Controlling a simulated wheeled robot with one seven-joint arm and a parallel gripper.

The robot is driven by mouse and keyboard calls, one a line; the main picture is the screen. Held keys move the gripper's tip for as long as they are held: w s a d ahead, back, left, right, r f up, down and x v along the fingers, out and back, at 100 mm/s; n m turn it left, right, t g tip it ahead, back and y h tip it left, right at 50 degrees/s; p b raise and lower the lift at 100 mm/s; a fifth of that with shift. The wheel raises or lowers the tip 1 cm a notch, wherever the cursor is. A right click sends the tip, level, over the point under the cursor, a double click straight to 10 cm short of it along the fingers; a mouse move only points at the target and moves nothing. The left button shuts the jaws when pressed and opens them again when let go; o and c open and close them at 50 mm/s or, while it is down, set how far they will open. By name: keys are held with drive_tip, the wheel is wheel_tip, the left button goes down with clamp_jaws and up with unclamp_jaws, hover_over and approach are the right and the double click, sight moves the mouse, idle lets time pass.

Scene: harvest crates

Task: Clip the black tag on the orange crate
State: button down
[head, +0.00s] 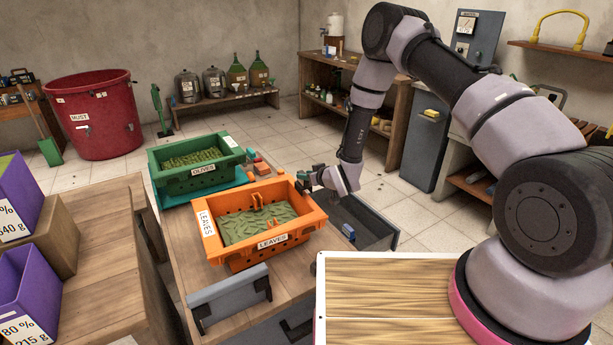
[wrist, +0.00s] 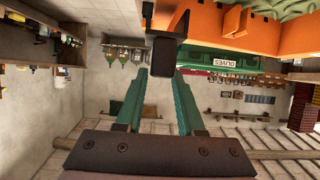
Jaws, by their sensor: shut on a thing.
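The orange crate (head: 255,248), labelled LEAVES and full of green leaves, stands on the wooden table. My gripper (head: 308,180) is at its right back corner in the head view. In the wrist view the green fingers of my gripper (wrist: 160,76) are shut on a black piece, the black tag (wrist: 160,55). The orange crate (wrist: 208,22) is just beyond the tag, its wall close beside it. I cannot tell whether the tag touches the crate or sits on its rim. The tag is too small to make out in the head view.
A green crate (head: 158,174) labelled OLIVES stands behind the orange one. A grey open drawer (head: 378,240) with a blue item lies right of the table. A grey bracket (head: 228,296) stands in front of the orange crate. Small coloured blocks lie near the green crate.

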sight(307, 188)
drive_tip(key=shift+f, duration=0.7)
drive_tip(key=shift+f, duration=0.35)
drive_tip(key=shift+f, duration=0.6)
drive_tip(key=shift+c, duration=2.2)
unclamp_jaws()
drive_tip(key=shift+s, duration=0.1)
